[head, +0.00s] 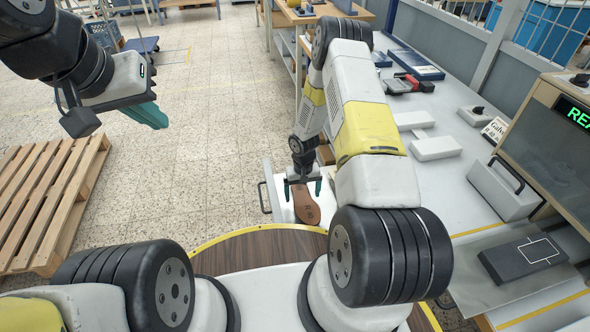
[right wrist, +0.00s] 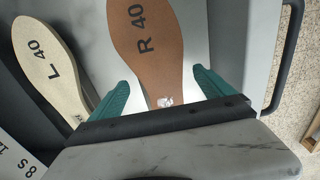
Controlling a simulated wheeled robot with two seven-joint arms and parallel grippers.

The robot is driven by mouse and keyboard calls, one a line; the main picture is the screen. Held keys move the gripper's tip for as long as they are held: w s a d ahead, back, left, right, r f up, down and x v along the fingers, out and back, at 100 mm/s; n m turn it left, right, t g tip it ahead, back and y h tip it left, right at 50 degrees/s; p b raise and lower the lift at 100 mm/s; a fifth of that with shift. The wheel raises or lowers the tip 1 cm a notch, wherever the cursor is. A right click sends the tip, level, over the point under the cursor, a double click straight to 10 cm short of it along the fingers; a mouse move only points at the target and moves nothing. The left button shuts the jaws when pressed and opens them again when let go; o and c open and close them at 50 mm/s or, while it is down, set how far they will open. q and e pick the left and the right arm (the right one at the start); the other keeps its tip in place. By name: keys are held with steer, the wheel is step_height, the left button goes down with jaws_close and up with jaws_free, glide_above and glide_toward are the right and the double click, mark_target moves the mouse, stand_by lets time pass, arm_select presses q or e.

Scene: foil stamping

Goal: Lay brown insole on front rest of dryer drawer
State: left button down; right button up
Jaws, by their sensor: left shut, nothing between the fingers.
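The brown insole (head: 306,207), printed "R 40" (right wrist: 150,45), lies flat on a pale surface of the pulled-out drawer (head: 279,183). My right gripper (head: 303,188) is over one end of it. In the right wrist view its teal fingers (right wrist: 160,85) are spread on both sides of the insole, with a gap at each edge, so it is open and not gripping. My left gripper (head: 152,116) is raised at the upper left over the floor, shut and empty.
A beige insole marked "L 40" (right wrist: 50,60) lies beside the brown one. A dark drawer handle (right wrist: 285,60) is at the right there. The bench (head: 450,190) carries white blocks (head: 435,148), a grey box (head: 503,188) and a dark plate (head: 520,258). A wooden pallet (head: 50,200) stands at left.

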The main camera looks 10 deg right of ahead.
steer(key=shift+r, duration=3.9)
steer(key=shift+r, duration=0.1)
